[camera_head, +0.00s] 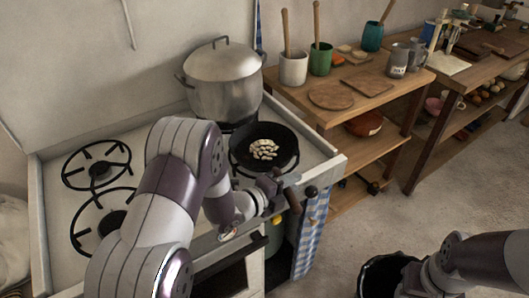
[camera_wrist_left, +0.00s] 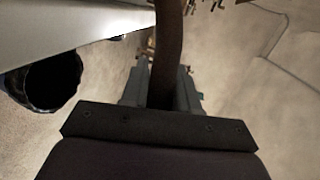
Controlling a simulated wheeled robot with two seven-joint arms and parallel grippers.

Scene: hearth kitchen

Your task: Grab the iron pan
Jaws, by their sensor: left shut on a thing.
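The black iron pan (camera_head: 283,139) sits on the front right burner of the stove, with pale pieces of food (camera_head: 264,149) in it. My left gripper (camera_head: 274,189) is at the pan's near side and shut on its handle. In the left wrist view the dark brown handle (camera_wrist_left: 168,50) runs between the fingers (camera_wrist_left: 165,88). My right arm comes in at the lower right; its fingers cannot be made out there.
A large lidded metal pot (camera_head: 224,85) stands behind the pan. Wooden shelves (camera_head: 335,98) with cups and boards stand to the right. A checkered towel (camera_head: 311,236) hangs at the stove front. A black bucket (camera_head: 375,276) is on the floor near my right arm.

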